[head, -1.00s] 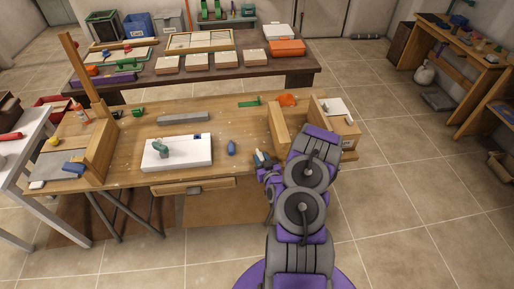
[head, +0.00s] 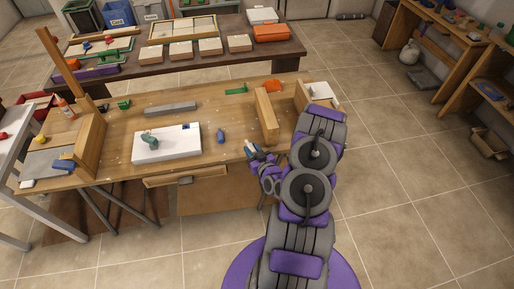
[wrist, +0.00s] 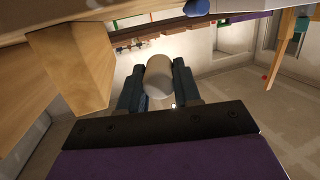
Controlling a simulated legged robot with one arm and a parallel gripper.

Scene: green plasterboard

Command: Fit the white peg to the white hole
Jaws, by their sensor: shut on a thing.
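The white peg (wrist: 159,78) is a pale, rounded cylinder held between the two dark fingers of my gripper (wrist: 159,92) in the wrist view. In the head view my gripper (head: 253,151) is at the front edge of the wooden bench, right of the white block, and the peg is too small to make out clearly. I cannot make out a white hole.
A small blue piece (head: 221,136) is on the bench between the white block and my gripper. An upright wooden board (head: 266,115) stands behind my gripper. A grey bar (head: 170,108) lies behind the block. The wrist view shows a wooden part (wrist: 75,62) close at left.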

